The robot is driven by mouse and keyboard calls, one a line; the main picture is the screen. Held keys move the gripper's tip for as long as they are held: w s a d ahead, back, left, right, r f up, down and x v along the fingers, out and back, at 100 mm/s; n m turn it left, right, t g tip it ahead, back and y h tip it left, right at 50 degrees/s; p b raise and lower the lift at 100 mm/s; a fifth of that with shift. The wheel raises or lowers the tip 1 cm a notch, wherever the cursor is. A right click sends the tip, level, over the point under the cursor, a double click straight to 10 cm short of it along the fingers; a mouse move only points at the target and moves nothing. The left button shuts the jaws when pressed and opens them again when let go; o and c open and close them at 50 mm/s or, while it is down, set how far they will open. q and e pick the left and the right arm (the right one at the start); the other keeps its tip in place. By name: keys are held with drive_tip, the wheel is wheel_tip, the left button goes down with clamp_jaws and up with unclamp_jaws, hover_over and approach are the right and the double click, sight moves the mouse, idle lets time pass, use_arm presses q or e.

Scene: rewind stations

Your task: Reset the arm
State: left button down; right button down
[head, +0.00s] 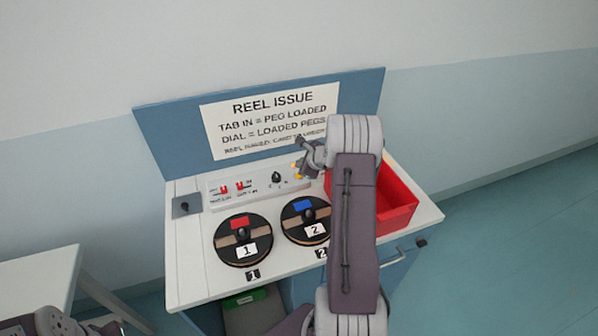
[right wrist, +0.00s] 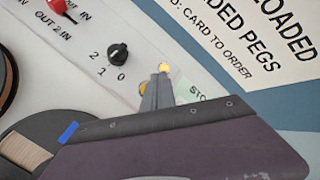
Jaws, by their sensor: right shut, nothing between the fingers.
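My right gripper (head: 300,158) is shut and empty, held over the right end of the white control panel (head: 215,205). Its fingers (right wrist: 158,95) also show in the right wrist view, beside two small yellow spots. A black dial (head: 277,178) is just left of the fingers; in the right wrist view the dial (right wrist: 118,53) stands by the numbers 2, 1, 0. Contact is not visible. Two red switches (head: 232,188) are further left. Reel 1 (head: 240,240) has a red tab; reel 2 (head: 306,220) a blue one. Part of my left arm (head: 58,322) shows at bottom left; its jaws are unclear.
A red bin (head: 400,205) stands right of the reels, partly behind my right arm. A blue backboard with a REEL ISSUE sign (head: 268,118) rises behind the panel. A grey plate with a black knob (head: 186,205) is at the left. A white table (head: 35,280) is further left.

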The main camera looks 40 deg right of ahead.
wheel_tip(320, 180, up, 4)
drive_tip(key=shift+f+p, duration=0.2)
drive_tip(key=shift+p, duration=0.85)
drive_tip(key=shift+f, duration=0.1)
